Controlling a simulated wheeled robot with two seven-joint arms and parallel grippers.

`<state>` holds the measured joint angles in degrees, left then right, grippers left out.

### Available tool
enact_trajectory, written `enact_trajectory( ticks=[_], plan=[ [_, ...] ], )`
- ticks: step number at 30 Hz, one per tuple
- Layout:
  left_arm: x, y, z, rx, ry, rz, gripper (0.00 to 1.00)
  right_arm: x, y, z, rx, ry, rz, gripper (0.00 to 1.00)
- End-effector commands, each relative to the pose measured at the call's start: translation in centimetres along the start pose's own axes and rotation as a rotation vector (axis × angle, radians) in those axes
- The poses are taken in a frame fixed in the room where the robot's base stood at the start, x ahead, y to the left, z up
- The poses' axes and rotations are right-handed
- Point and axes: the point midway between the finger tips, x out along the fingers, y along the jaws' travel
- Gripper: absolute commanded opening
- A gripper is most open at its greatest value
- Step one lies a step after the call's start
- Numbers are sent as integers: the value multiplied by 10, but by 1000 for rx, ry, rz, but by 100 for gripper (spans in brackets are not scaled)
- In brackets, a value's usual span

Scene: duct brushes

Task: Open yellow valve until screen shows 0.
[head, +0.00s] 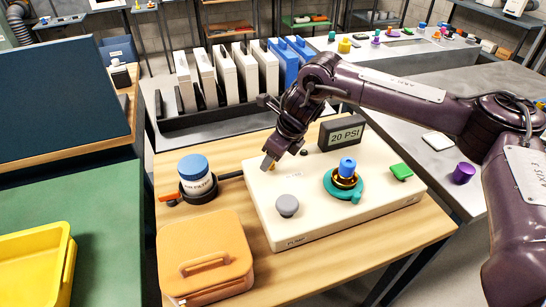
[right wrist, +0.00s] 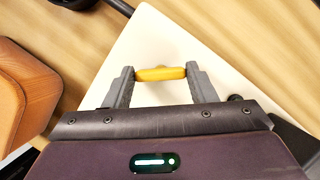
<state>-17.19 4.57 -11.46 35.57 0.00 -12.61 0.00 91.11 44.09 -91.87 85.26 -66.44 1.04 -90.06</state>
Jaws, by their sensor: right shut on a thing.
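The yellow valve (right wrist: 160,74) is a short rounded handle in the right wrist view, over the back left corner of a cream panel box (head: 318,215). My right gripper (right wrist: 160,76) is shut on the yellow valve, one grey finger at each end. In the head view my right gripper (head: 270,163) comes down on that corner and mostly hides the valve. The screen (head: 341,133) stands at the back of the box and reads 20 PSI. My left gripper is not in view.
The box carries a grey knob (head: 287,205), a teal valve with a blue top (head: 347,168) and a green handle (head: 401,172). A blue-lidded air filter (head: 194,174) and an orange case (head: 205,255) stand to the left. A yellow bin (head: 35,262) is far left.

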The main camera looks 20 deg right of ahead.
Motion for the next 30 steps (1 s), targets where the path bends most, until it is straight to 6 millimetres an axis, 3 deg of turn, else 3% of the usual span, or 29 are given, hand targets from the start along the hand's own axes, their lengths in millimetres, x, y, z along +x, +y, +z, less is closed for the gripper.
enact_trajectory(
  ticks=[18, 30],
  plan=[
    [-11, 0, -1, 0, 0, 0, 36, -2, -4, 3, -514, 0, 212, 28],
    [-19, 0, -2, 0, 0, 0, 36, -1, -5, 3, -709, -1, 290, 28]
  ],
)
